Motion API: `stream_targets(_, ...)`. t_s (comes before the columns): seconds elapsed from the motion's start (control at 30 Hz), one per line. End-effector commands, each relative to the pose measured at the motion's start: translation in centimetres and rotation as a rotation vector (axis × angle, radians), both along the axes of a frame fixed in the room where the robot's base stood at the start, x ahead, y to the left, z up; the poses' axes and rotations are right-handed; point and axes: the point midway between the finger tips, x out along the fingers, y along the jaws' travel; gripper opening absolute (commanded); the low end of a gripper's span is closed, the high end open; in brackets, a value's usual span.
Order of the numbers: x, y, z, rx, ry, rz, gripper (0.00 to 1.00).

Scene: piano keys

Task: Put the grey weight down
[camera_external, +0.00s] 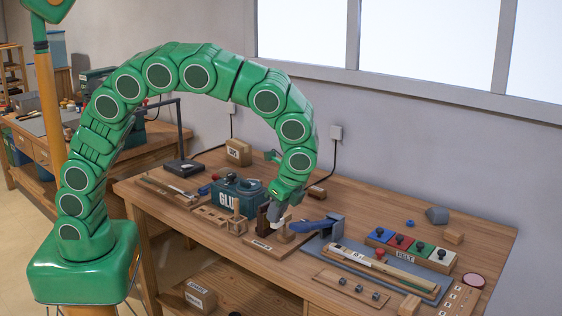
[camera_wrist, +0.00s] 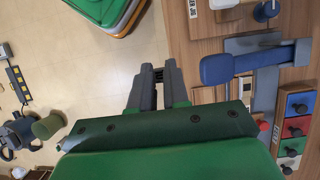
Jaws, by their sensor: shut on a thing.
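My gripper (camera_external: 278,212) hangs low over the middle of the workbench, pointing down. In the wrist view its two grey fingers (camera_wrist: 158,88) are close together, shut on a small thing. Only a dark bit shows between the tips, so I cannot tell its shape or whether it is the grey weight. A grey faceted block (camera_external: 437,215) sits on the bench at the back right, well apart from my gripper. A blue-handled tool with a grey block (camera_external: 314,225) lies just right of my gripper; its blue handle (camera_wrist: 222,69) also shows in the wrist view.
A green glue box (camera_external: 236,194) and a dark brown block (camera_external: 263,217) stand left of my gripper. Coloured blocks with black knobs (camera_external: 397,240) and a felt mat (camera_external: 440,282) lie to the right. Bare wood (camera_external: 382,208) shows toward the back right.

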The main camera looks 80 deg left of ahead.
Motion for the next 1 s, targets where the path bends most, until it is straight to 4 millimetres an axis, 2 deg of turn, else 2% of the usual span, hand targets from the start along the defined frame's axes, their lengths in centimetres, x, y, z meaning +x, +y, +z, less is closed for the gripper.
stream_targets(0.03,0.1,-0.1,1.7,-0.002,-0.008,-0.001,0.0)
stream_targets(0.13,0.2,-0.1,4.6,-0.002,-0.008,-0.001,0.0)
stream_targets(0.4,0.1,0.0,10.0,-0.003,-0.007,-0.001,0.0)
stream_targets(0.67,2.0,4.8,9.5,-0.003,0.001,-0.025,0.0)
stream_targets(0.77,2.8,7.2,9.4,-0.002,0.001,-0.037,0.0)
stream_targets(1.0,4.6,15.0,9.4,-0.004,0.0,-0.079,0.0)
